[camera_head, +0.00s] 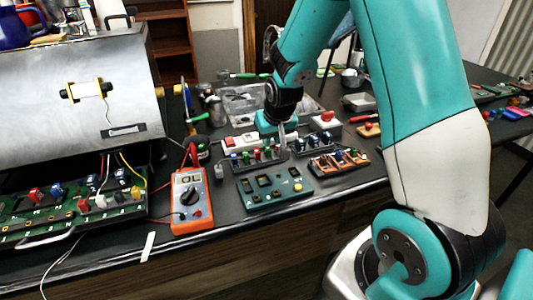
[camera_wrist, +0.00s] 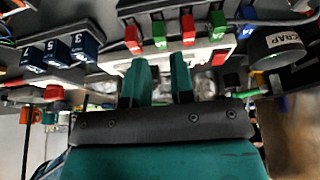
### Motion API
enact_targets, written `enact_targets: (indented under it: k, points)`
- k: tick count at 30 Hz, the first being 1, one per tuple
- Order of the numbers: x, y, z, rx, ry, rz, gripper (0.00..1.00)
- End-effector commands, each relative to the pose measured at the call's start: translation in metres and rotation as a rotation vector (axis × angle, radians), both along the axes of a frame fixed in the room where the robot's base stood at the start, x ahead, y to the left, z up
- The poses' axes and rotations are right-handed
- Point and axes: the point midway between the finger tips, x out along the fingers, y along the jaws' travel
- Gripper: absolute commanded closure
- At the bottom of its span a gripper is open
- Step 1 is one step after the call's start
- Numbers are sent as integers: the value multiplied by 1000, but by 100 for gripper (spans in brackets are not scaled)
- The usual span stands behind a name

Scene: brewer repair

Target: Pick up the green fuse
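A dark fuse rack (camera_wrist: 200,8) crosses the top of the wrist view, holding red and green fuses in turn. One green fuse (camera_wrist: 159,34) lies ahead of the gap between my fingertips, with a red fuse (camera_wrist: 132,39) left of it and another red fuse (camera_wrist: 188,29) right of it. A second green fuse (camera_wrist: 218,25) sits further right. My gripper (camera_wrist: 160,62) has two teal fingers, apart with nothing held between them. In the head view my gripper (camera_head: 284,142) points down by a rack of coloured fuses (camera_head: 262,156); the fingertips are small there.
Blue numbered fuses (camera_wrist: 58,52) stand at the left in the wrist view, and a black scrap cup (camera_wrist: 277,44) at the right. A multimeter (camera_head: 190,200), a green board (camera_head: 275,190) and an orange-trimmed rack (camera_head: 338,162) crowd the bench. The large metal brewer (camera_head: 70,90) stands at left.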

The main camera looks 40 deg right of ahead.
Motion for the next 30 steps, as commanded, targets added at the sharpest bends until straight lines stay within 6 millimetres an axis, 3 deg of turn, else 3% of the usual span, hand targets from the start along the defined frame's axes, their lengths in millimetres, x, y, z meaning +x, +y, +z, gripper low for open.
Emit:
enact_targets:
  k: [8, 16, 25, 28, 30]
  points:
    - [9, -2, -16, 1, 2, 0, 78]
    - [24, -6, -48, 1, 2, 1, 78]
    - [26, -7, -53, 0, -1, 1, 78]
    - [26, -7, -53, 0, -1, 1, 98]
    - [26, -7, -53, 0, -1, 1, 100]
